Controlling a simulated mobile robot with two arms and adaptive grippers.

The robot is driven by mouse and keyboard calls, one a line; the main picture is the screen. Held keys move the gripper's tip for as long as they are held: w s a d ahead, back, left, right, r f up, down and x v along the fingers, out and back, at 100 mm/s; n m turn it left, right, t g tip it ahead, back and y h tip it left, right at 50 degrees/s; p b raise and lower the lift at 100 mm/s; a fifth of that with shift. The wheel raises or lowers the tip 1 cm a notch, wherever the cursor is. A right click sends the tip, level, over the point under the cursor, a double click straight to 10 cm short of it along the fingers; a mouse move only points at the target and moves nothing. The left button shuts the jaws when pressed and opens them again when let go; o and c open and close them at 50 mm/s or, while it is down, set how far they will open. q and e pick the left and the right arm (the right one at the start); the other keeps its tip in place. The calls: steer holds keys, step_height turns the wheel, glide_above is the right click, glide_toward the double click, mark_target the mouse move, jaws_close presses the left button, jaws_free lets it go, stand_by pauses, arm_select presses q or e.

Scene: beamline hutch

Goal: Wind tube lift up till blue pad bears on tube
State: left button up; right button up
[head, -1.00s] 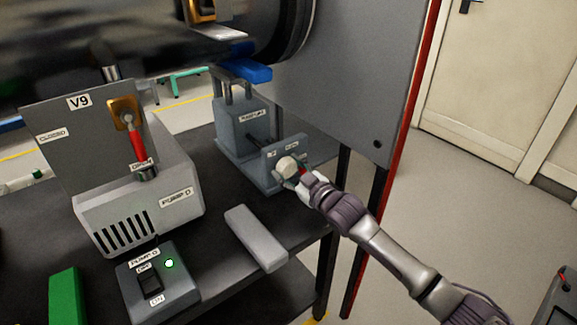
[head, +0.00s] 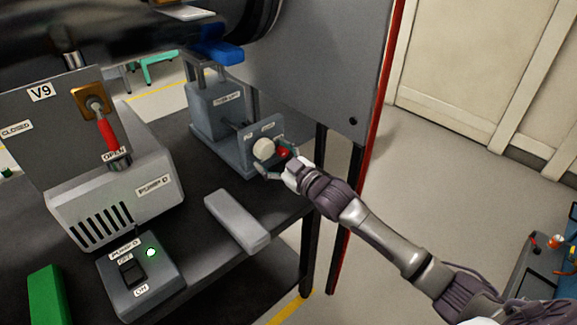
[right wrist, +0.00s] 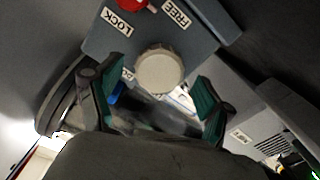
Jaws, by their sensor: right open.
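The tube lift (head: 212,112) is a grey block on the dark bench, with a grey front panel carrying a round whitish knob (head: 264,148). The blue pad (head: 222,50) sits on top of the lift, under the big dark tube (head: 130,30). I cannot tell whether pad and tube touch. My right gripper (head: 268,166) is open at the panel. In the right wrist view, its green-lined fingers (right wrist: 155,105) stand apart on either side of the knob (right wrist: 160,70), with gaps visible. A red part (right wrist: 132,4) shows by the LOCK and FREE labels. My left gripper is out of view.
Left of the lift stand pump D (head: 120,200), the V9 panel with its red-handled lever (head: 107,135) and a switch box (head: 140,275) with a lit green lamp. A grey bar (head: 237,222) lies on the bench nearby. A large grey panel (head: 310,70) rises behind the knob.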

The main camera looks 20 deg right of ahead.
steer(key=v, duration=0.9)
steer(key=shift+s+r, duration=0.1)
steer(key=shift+s, duration=0.05)
